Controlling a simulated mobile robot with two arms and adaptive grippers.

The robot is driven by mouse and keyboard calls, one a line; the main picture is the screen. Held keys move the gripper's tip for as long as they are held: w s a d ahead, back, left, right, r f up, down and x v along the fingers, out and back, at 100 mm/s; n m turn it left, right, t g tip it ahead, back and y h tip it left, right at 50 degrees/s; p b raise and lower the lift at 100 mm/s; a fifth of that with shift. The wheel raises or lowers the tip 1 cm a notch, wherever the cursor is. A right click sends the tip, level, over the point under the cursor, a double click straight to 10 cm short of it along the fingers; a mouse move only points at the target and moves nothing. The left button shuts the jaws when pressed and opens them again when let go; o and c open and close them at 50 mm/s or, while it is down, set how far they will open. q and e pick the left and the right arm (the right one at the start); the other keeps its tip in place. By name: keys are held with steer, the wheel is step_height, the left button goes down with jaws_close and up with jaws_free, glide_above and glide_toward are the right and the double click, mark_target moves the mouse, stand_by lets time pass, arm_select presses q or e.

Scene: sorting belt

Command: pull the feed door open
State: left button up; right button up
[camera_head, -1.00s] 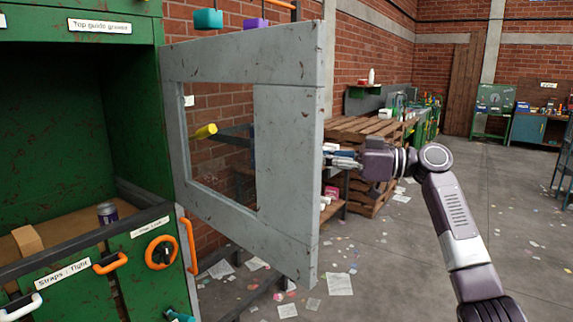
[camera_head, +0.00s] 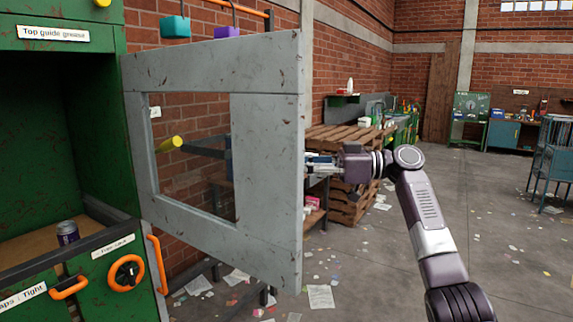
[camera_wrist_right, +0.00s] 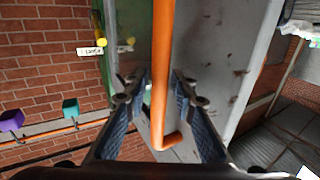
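The feed door (camera_head: 268,165) is a worn grey framed panel with a window opening, standing swung out from the green cabinet (camera_head: 95,130) in the head view. My right gripper (camera_head: 318,165) is at the door's free edge, partly hidden behind it. In the right wrist view an orange bar handle (camera_wrist_right: 164,60) runs between the fingertips of my right gripper (camera_wrist_right: 162,80). The fingers close in on both sides of the bar and appear to hold it. The grey door (camera_wrist_right: 205,60) shows behind the handle. My left gripper is not in view.
The cabinet's open bay holds a dark can (camera_head: 67,232). Wooden pallets (camera_head: 345,195) stand behind the door.

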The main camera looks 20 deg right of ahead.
steer(key=shift+o, duration=0.3)
steer(key=shift+r, duration=0.1)
steer(key=v, duration=1.2)
